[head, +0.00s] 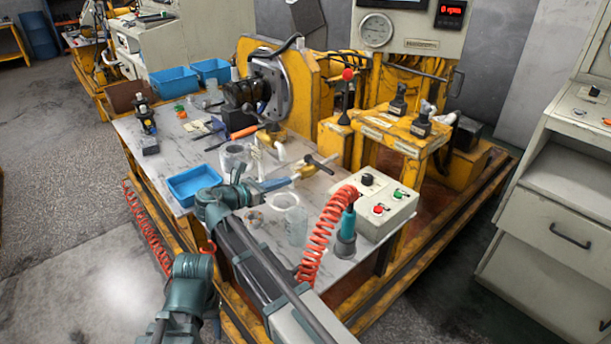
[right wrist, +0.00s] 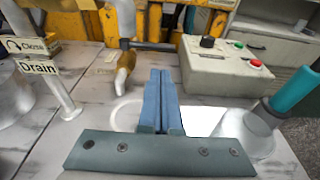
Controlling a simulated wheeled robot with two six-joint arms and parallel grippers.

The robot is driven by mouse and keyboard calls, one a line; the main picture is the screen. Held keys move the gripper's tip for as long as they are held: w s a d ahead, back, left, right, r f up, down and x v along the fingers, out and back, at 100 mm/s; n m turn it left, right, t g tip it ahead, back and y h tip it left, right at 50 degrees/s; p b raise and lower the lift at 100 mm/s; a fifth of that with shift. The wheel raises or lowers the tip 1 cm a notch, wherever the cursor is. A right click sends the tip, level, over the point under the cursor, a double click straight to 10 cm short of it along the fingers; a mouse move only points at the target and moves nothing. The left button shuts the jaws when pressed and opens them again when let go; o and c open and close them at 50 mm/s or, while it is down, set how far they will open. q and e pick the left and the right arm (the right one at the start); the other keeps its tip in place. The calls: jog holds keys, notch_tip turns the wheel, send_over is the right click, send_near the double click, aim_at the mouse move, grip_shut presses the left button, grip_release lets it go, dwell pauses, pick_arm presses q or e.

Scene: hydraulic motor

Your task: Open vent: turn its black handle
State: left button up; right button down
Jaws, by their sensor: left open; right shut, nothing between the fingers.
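The vent's black handle (head: 320,164) is a bar lying crosswise on top of a yellow valve spout (head: 304,172), at the table's right half. In the right wrist view the black handle (right wrist: 151,46) runs left to right above the yellow spout (right wrist: 124,70). My right gripper (head: 287,181) has its blue fingers together, with nothing between them. In the right wrist view its fingertips (right wrist: 160,74) point at the handle's right part, apparently short of it; contact is not visible. Of my left arm only a green joint shows at the lower left; its fingers are not visible.
A control box (head: 373,208) with buttons stands right of the handle. A clear beaker (head: 290,222) and a coiled red hose (head: 325,232) are close to my right arm. A "Drain" sign (right wrist: 38,67) stands to the left. A blue tray (head: 194,184) lies at the table's front left.

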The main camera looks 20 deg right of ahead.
aim_at(324, 169)
jog(key=b+x, duration=0.2)
jog(key=x, duration=1.1)
jog(key=shift+d+f, duration=0.15)
jog(key=shift+d, duration=0.05)
jog(key=shift+w, duration=0.1)
jog(key=shift+d, duration=0.1)
